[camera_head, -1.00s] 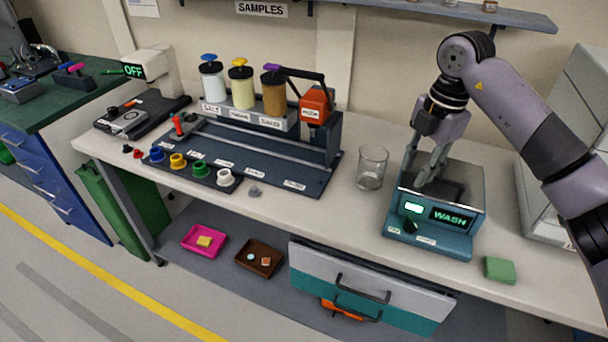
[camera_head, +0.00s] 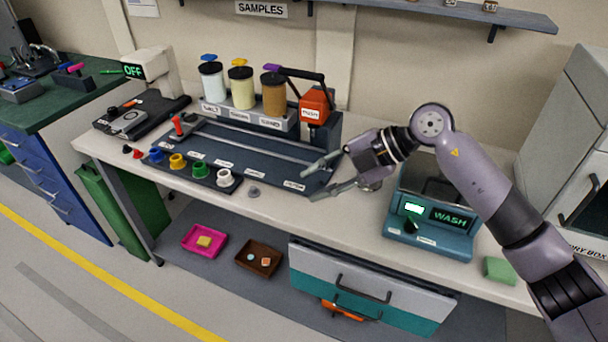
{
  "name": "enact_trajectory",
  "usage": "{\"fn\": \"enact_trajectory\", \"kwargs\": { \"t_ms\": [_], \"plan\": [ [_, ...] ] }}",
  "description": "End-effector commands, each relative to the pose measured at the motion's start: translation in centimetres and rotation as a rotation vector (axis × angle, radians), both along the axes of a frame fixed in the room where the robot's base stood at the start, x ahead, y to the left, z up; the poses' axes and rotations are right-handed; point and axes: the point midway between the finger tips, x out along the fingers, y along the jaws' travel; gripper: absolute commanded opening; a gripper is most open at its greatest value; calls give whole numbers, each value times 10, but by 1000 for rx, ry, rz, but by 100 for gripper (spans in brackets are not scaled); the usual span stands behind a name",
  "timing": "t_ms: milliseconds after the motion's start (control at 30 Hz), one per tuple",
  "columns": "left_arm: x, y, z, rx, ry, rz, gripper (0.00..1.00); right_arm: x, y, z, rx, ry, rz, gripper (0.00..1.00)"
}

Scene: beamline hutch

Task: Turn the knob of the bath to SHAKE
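The bath (camera_head: 450,244) is a teal box with an open basin, standing on the right part of the white bench. Its lit display (camera_head: 450,217) reads WASH. A small dark knob (camera_head: 410,225) sits on its front, left of and below the display. My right gripper (camera_head: 309,184) is to the left of the bath, above the bench, with its fingers pointing left. The fingers are spread and nothing shows between them. It is well apart from the knob. My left gripper is not in view.
A dark dispenser station (camera_head: 262,178) with several jars stands to the left. A green sponge (camera_head: 499,270) lies right of the bath near the bench edge. A shelf (camera_head: 465,13) hangs above.

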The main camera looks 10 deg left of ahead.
Motion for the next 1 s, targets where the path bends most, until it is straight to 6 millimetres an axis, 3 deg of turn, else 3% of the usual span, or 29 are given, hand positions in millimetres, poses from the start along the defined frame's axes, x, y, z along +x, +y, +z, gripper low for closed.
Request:
{"fn": "enact_trajectory", "kwargs": {
  "t_ms": [233,867,1000],
  "plan": [
    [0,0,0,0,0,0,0,-11,25,14,176,-18,10,28],
    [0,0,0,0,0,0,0,-14,30,19,223,-23,9,28],
    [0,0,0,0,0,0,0,-22,44,32,364,-30,-3,28]
  ]
}}
